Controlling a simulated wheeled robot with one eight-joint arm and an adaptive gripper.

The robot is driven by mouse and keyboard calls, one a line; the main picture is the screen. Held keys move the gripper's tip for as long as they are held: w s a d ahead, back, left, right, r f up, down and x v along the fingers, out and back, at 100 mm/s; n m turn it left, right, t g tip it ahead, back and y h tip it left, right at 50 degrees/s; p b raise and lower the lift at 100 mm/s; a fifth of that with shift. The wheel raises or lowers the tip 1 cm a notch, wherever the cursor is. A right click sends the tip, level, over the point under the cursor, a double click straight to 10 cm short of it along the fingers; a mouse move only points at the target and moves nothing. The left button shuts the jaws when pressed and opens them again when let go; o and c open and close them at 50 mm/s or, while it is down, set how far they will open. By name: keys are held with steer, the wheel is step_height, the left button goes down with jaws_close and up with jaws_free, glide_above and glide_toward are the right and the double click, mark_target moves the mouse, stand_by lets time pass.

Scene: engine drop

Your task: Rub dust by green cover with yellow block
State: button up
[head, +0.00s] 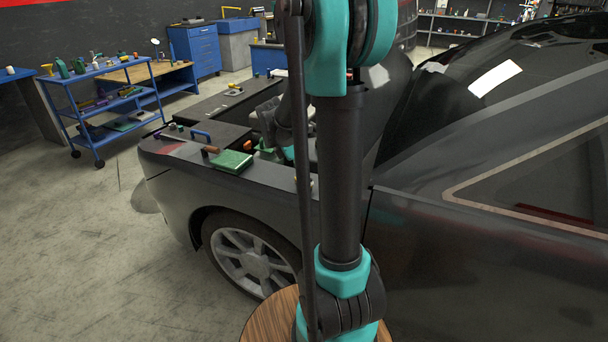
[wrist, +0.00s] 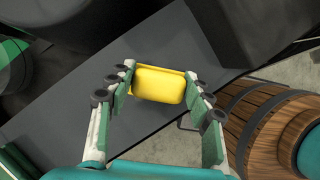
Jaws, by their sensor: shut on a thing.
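In the wrist view the yellow block (wrist: 158,86) sits between the two fingers of my gripper (wrist: 159,72). The fingers touch its left and right ends, and the gripper is shut on it. A dark grey panel lies behind the block in that view. In the head view a green, flat, box-like piece (head: 232,161), which looks like the green cover, lies on the dark car's front fender. My arm hides much of the engine bay, and I cannot make out the gripper or block there. I cannot make out any dust in either view.
The dark car (head: 440,230) fills the right side. A brown-handled tool (head: 210,149) and small items lie on its fender beside the green piece. A blue cart (head: 110,95) with tools stands back left. The floor at left is clear.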

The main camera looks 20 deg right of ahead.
mark_target(296, 179)
steer(key=shift+w+a, duration=1.15)
steer(key=shift+a, duration=0.05)
stand_by(0.4)
steer(key=shift+s+d, duration=1.2)
steer(key=shift+s+a+r, duration=0.1)
steer(key=shift+s+a, duration=0.05)
steer(key=shift+a, duration=0.05)
stand_by(0.3)
